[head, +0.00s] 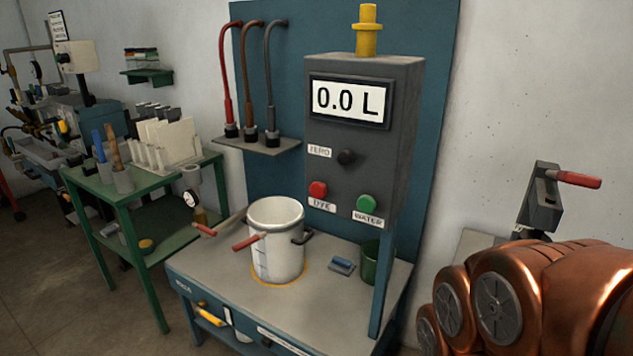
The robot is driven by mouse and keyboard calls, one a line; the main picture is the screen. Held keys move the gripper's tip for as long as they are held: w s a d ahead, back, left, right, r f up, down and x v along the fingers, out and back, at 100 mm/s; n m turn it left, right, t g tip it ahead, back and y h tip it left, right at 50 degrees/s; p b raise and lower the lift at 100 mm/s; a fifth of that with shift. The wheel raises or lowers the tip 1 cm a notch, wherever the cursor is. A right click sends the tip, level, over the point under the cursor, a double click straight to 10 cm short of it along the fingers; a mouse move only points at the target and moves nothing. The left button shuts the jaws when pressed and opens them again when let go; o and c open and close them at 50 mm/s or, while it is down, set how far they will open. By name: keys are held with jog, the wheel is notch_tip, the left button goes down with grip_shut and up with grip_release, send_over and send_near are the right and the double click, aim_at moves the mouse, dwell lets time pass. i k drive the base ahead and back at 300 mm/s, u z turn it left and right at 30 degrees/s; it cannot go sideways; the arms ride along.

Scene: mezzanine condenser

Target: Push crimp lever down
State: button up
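A grey bracket (541,203) stands near the wall at the right, with a red-handled lever (575,179) sticking out from its top to the right. The lever lies nearly level, its handle tipping slightly down. No label shows on it, so I cannot tell if it is the crimp lever. The lower part of this device is hidden behind my copper arm links. Another machine (85,110) at the far left has small levers too fine to make out. My gripper is not in view.
A bench (215,278) holds a white pot (277,232), two red-handled tools and a green cup (370,263). Above it, a grey control box (352,150) reads 0.0 L. A green table (95,184) with racks stands left. Open floor lies front left.

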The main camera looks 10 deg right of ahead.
aim_at(576, 179)
jog(key=z, duration=1.3)
jog(key=i, duration=0.25)
jog(key=z, duration=0.05)
